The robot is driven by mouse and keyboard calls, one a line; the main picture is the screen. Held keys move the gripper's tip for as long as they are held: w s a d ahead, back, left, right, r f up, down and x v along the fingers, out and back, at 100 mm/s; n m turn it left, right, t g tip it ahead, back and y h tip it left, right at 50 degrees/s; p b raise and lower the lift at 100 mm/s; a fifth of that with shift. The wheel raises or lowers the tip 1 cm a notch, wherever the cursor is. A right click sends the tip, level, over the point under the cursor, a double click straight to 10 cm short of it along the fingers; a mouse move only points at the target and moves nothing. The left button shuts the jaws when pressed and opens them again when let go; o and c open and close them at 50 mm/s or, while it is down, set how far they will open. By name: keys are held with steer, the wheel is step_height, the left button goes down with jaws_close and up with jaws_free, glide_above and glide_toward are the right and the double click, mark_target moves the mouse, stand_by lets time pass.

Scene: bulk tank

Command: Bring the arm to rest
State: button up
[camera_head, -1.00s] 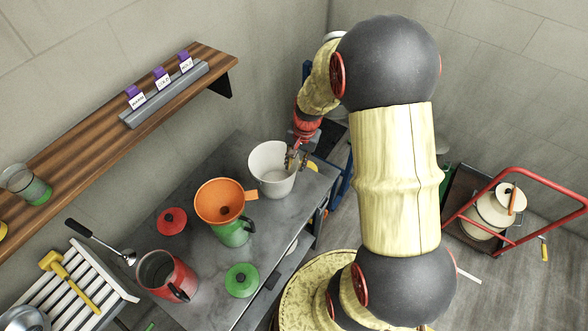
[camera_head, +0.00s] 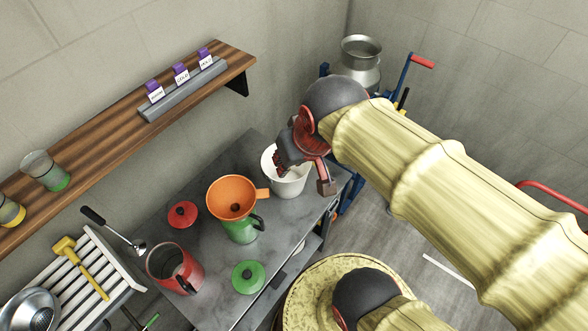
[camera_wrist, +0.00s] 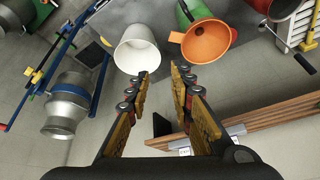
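My gripper (camera_head: 281,162) is over the near side of the white bucket (camera_head: 290,184) at the right end of the grey bench in the head view. In the wrist view my gripper (camera_wrist: 162,78) shows its two fingers apart with nothing between them. The white bucket (camera_wrist: 136,52) lies beyond the fingertips there, upright and empty as far as I can see. My arm stretches in from the right of the head view and covers part of the scene.
The grey bench (camera_head: 215,270) holds an orange funnel (camera_head: 231,198) on a green jug (camera_head: 241,231), a red jug (camera_head: 174,270), and red (camera_head: 183,214) and green (camera_head: 248,277) lids. A wooden shelf (camera_head: 110,130) runs along the wall. A metal can (camera_head: 358,60) stands behind my arm.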

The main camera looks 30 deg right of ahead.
steer(key=s, duration=0.1)
steer(key=s+n, duration=0.1)
steer(key=s+a+r, duration=0.1)
steer(key=shift+s+r+t, duration=0.1)
steer(key=shift+s+t, duration=0.05)
steer(key=shift+t, duration=0.15)
step_height(320, 180, down, 6)
steer(key=b, duration=0.6)
steer(key=shift+a, duration=0.1)
stand_by(0.7)
